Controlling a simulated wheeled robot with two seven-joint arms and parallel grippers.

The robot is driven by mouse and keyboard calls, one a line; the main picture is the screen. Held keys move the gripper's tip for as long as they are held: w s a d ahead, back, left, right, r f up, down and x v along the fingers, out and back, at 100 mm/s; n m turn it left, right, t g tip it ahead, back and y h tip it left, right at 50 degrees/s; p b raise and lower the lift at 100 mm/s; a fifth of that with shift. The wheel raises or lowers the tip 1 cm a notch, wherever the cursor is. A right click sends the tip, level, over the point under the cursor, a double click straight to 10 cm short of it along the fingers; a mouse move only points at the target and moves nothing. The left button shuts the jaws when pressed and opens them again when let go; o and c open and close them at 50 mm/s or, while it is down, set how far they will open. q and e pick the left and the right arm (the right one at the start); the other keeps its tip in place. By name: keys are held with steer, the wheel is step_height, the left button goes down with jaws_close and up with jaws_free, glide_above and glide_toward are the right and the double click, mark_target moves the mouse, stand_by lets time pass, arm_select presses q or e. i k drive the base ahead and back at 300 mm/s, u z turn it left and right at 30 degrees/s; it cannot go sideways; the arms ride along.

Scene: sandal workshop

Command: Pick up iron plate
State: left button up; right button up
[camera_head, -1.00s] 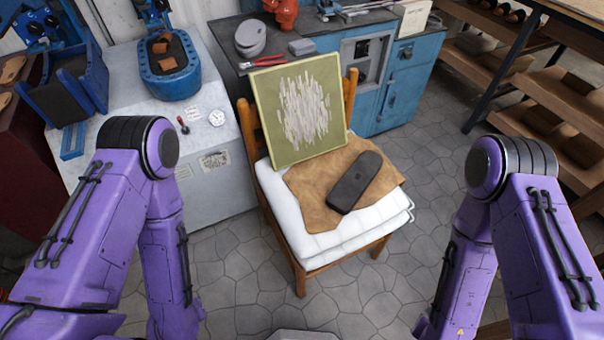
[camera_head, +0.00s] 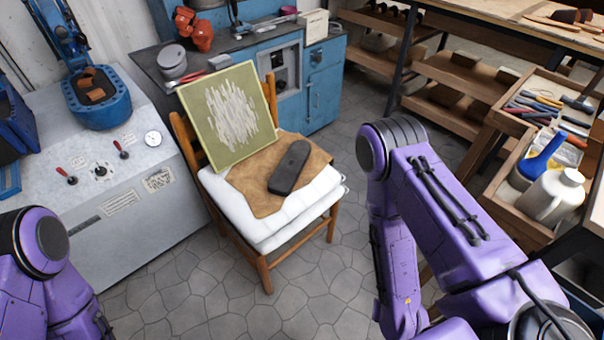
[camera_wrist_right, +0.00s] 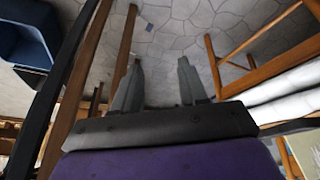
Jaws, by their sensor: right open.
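A dark grey, oblong, round-ended plate (camera_head: 290,167), which looks like the iron plate, lies flat on a brown leather piece (camera_head: 247,186). The leather rests on the white cushions (camera_head: 268,226) of a wooden chair (camera_head: 262,270). My right gripper (camera_wrist_right: 158,85) shows in the right wrist view, open with two grey fingers apart and nothing between them. It points at the tiled floor, with the chair's white cushion (camera_wrist_right: 290,90) to its right. The plate does not show in that view. My left gripper is out of view.
A green panel with white strokes (camera_head: 230,115) leans on the chair's backrest. A grey machine with levers (camera_head: 130,190) stands left, a blue bench (camera_head: 322,85) behind. A tool tray (camera_head: 530,130) with a white jug (camera_head: 552,195) is at right. Floor in front is clear.

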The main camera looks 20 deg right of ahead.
mark_target(283, 180)
steer(key=z, duration=0.8)
steer(key=i, duration=0.4)
